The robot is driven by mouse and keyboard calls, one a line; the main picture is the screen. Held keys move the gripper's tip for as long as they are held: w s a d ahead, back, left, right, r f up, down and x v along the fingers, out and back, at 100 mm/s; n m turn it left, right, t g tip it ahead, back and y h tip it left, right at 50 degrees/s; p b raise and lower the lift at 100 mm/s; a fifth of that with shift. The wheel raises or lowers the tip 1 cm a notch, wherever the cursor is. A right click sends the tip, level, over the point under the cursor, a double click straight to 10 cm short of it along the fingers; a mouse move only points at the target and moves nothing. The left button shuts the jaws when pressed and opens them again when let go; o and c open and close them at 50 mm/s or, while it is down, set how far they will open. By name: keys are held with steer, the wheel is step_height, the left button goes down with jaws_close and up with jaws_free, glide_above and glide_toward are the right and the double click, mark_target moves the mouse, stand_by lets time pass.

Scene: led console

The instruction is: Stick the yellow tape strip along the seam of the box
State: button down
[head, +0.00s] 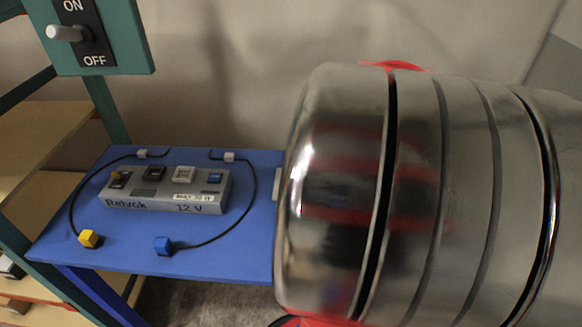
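I see no tape strip and no box with a clear seam in the head view. The only box-like thing is a grey console box (165,190) with "Relvak", "12 V" and a white label on its front. It lies on a blue board (130,252). My gripper is not in view. A large shiny metal cylinder, apparently a link of my arm, fills the right side and hides what lies behind it.
A blue plug (163,245) on a black cable lies at the board's front. A green panel (128,42) with an ON/OFF lever (64,33) stands upper left. Wooden shelves (40,125) are at the left. A pale wall (230,70) is behind.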

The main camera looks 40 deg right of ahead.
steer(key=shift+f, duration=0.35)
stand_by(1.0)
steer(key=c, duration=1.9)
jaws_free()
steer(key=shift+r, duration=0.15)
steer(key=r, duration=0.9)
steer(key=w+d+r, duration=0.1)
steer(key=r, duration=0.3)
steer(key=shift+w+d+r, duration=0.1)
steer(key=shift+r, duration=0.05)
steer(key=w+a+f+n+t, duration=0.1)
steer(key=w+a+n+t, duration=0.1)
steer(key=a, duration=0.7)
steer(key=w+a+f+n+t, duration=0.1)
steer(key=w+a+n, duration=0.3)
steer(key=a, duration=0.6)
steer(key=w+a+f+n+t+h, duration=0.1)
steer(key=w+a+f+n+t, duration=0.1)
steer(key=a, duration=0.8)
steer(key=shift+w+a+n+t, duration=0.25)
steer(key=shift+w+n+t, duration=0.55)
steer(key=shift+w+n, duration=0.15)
